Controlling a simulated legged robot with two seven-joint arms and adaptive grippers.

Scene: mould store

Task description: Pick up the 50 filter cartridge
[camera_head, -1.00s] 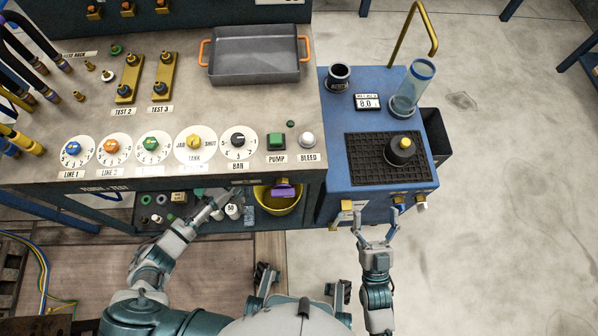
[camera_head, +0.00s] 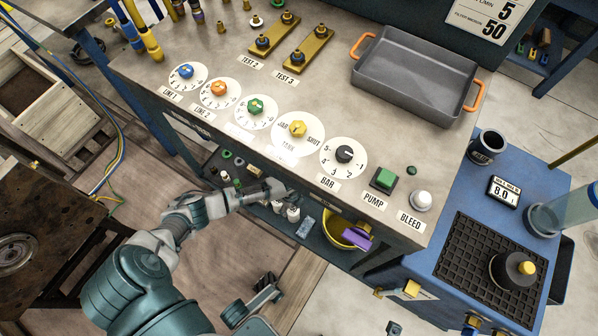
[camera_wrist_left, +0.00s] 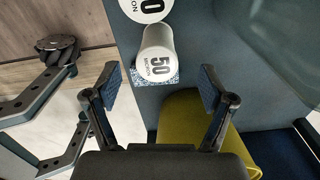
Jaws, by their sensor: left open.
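The 50 filter cartridge (camera_wrist_left: 158,52), a white cylinder marked 50 MICRON, is ahead of my left gripper (camera_wrist_left: 160,86) in the left wrist view. The gripper is open and empty, its blue-padded fingers apart on either side of the space before the cartridge. A second white cylinder (camera_wrist_left: 146,8) is beyond it, its label cut off. In the head view my left gripper (camera_head: 283,194) reaches under the bench's front edge, by the small white cylinders (camera_head: 293,213). A small part of my right gripper (camera_head: 393,328) may show at the bottom edge; its opening is unclear.
The bench top (camera_head: 330,110) overhangs the shelf. A blue cart (camera_head: 465,195) stands at right.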

